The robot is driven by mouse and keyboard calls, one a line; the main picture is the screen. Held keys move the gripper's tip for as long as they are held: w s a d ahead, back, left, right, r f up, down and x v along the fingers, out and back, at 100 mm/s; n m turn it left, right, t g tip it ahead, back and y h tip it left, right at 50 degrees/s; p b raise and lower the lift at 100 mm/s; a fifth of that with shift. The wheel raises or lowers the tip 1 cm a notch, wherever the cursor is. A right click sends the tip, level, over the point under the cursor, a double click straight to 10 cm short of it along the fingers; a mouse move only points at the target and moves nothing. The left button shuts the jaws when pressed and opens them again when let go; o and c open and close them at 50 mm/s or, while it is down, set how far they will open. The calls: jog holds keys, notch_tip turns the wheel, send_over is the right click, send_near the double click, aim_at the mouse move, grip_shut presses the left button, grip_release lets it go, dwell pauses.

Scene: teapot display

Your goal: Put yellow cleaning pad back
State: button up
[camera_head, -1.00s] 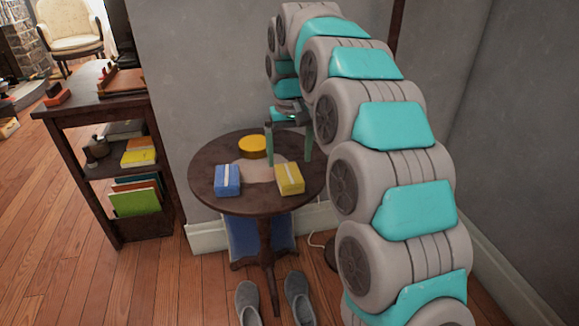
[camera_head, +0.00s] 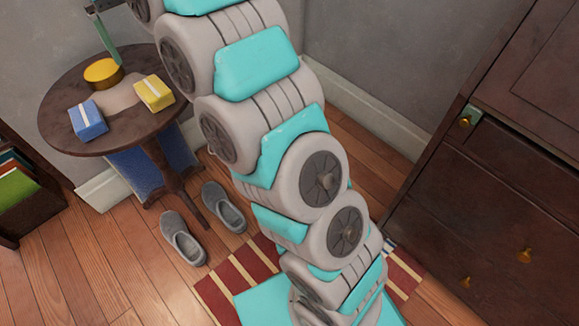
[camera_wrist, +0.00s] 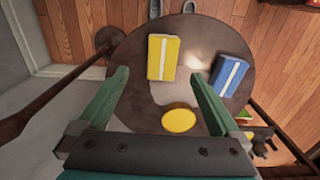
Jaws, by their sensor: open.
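The yellow cleaning pad (camera_head: 154,93), a rectangular block with a pale band, lies on the right part of the round dark table (camera_head: 60,136). In the wrist view, the yellow pad (camera_wrist: 163,58) shows beyond and between the fingertips, apart from both. My gripper (camera_wrist: 158,77) is open and empty above the table. In the head view only a green finger shows at the upper left, by the round yellow item; the rest is cut off by the frame.
A blue banded block (camera_head: 88,120) and a round yellow item (camera_head: 103,73) share the table. Grey slippers (camera_head: 184,238) lie on the floor below. A dark cabinet (camera_head: 490,220) with brass knobs stands at right, near a striped rug (camera_head: 222,290).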

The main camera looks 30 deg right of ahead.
jog(key=s+d+f+m+g, duration=0.1)
jog(key=s+d+f, duration=0.1)
jog(key=s+d, duration=0.5)
jog(key=s+d+f, duration=0.2)
jog(key=s+d, duration=0.1)
jog(key=s, duration=0.7)
jog(key=s+d+f, duration=0.2)
jog(key=s+f, duration=0.1)
jog(key=s, duration=0.4)
jog(key=s+d+f+m, duration=0.1)
jog(key=s+f, duration=0.3)
jog(key=s, duration=0.4)
jog(key=s+d+f+m, duration=0.1)
jog(key=s+d+f, duration=0.2)
jog(key=s, duration=0.5)
jog(key=shift+d+f+g, duration=0.3)
jog(key=shift+f+g, duration=0.1)
jog(key=shift+f, duration=0.15)
